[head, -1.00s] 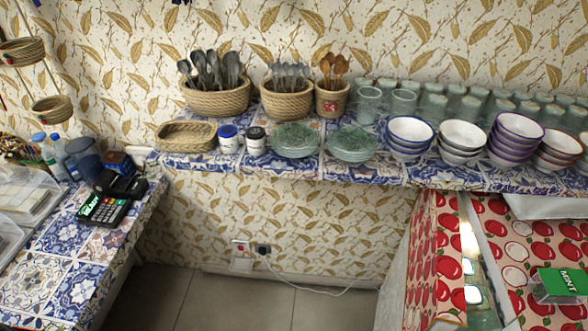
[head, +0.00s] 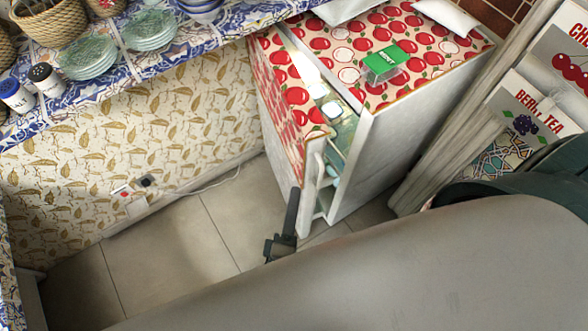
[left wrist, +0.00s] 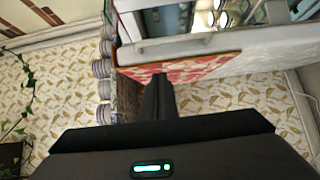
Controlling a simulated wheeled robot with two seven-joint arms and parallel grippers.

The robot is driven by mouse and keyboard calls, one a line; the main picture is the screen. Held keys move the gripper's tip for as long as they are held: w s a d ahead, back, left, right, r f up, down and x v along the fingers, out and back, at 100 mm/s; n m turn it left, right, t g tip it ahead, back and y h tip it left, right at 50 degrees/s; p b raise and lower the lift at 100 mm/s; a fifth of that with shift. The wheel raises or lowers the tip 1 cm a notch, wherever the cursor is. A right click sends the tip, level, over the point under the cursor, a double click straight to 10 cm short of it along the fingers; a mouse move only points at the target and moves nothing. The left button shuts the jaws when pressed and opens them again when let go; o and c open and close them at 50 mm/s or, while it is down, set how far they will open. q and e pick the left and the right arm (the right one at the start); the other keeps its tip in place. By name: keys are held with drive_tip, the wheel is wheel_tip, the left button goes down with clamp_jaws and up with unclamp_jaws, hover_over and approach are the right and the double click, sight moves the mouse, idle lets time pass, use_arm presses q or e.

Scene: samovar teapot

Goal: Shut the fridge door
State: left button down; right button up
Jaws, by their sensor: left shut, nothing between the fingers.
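My left gripper (head: 292,195) is shut and empty, low beside the near end of the door. Whether it touches the door I cannot tell. In the left wrist view, the shut fingers (left wrist: 158,95) point at the door's red patterned panel (left wrist: 185,66), with the white edge above. My right gripper is not in view.
A green mint box (head: 390,60) lies on the fridge top. The tiled counter (head: 225,30) holds plates, baskets and jars. A wall socket (head: 125,192) with a white cable is left of the fridge. The floor (head: 190,235) left of the door is clear.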

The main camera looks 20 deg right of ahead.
use_arm(q)
drive_tip(key=v, duration=1)
drive_tip(key=shift+s, duration=0.25)
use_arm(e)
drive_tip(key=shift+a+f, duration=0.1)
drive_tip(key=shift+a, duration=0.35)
use_arm(q)
drive_tip(key=shift+a, duration=0.1)
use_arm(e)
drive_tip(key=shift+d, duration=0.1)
